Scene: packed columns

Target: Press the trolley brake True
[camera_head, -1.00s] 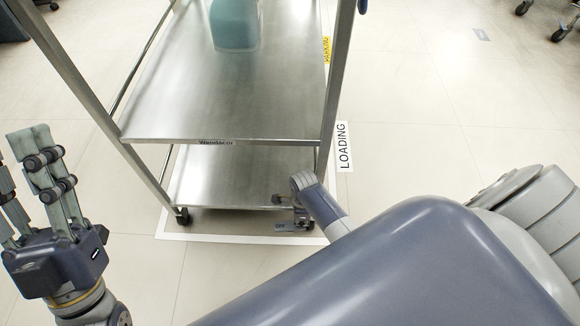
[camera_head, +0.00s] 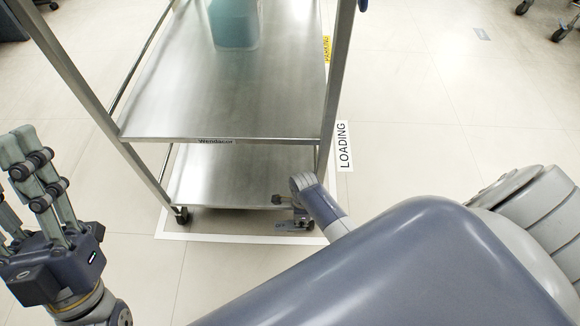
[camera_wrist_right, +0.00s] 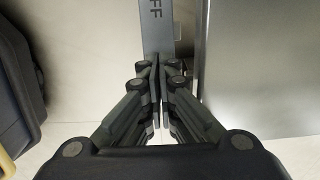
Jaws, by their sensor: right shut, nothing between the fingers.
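The trolley is a steel frame with shelves (camera_head: 222,95). Its brake pedal (camera_head: 292,226) is a small grey plate low at the front right leg. In the right wrist view the brake pedal (camera_wrist_right: 157,25) is a grey bar with letters "FF" visible. My right gripper (camera_wrist_right: 158,85) is shut and empty, its fingertips in line with the pedal and overlapping it in view; contact is unclear. In the head view my right gripper (camera_head: 279,199) is small and partly hidden by my right arm. My left gripper (camera_head: 20,146) is at the left edge, away from the trolley, partly cut off.
A bluish translucent container (camera_head: 234,24) stands on the upper visible shelf. A caster (camera_head: 182,215) is at the front left leg. A "LOADING" floor label (camera_head: 343,147) lies right of the trolley. The floor right of it is open. A steel panel (camera_wrist_right: 258,65) borders the pedal.

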